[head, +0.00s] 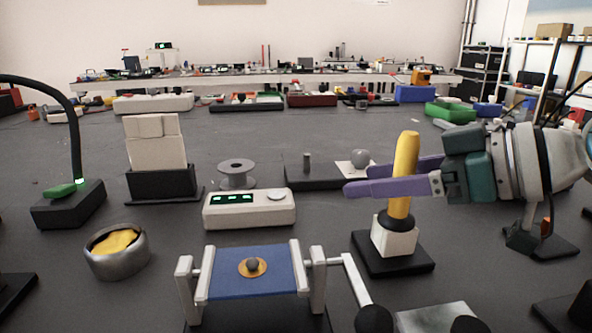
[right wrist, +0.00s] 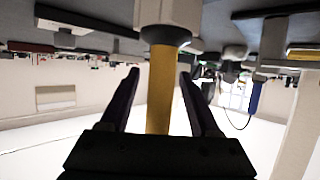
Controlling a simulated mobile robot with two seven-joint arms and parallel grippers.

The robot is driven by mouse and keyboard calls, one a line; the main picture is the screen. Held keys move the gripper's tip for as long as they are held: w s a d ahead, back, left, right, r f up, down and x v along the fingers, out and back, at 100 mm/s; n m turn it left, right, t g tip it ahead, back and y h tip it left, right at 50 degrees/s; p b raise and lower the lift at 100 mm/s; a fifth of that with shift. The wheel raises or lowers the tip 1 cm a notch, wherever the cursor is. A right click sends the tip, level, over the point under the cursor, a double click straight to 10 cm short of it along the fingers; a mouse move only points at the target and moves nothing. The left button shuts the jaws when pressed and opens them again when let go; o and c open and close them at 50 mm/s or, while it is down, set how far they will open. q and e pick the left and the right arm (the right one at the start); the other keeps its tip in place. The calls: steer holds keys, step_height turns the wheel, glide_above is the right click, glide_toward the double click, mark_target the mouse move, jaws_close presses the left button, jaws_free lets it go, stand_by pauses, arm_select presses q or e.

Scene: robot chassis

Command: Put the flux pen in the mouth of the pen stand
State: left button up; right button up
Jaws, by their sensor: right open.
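The flux pen (head: 404,172) is a thick yellow rod. It stands nearly upright, leaning slightly right at the top, with its lower end in the dark collar of the pen stand (head: 394,240). The stand is a white block on a black base plate. My right gripper (head: 358,181) comes in from the right with its purple fingers open, one on each side of the pen. In the right wrist view the pen (right wrist: 161,88) runs between the two fingers, with visible gaps on both sides. How deep the pen sits is hidden inside the collar. My left gripper is not in view.
A blue-topped frame with a crank (head: 252,272) stands in front, left of the stand. A white box with green displays (head: 249,209), a grey spool (head: 237,174) and a metal bowl (head: 117,262) lie further left.

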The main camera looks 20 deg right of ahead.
steer(key=v, duration=1)
steer(key=shift+p, duration=0.4)
step_height(320, 180, up, 10)
steer(key=p, duration=1)
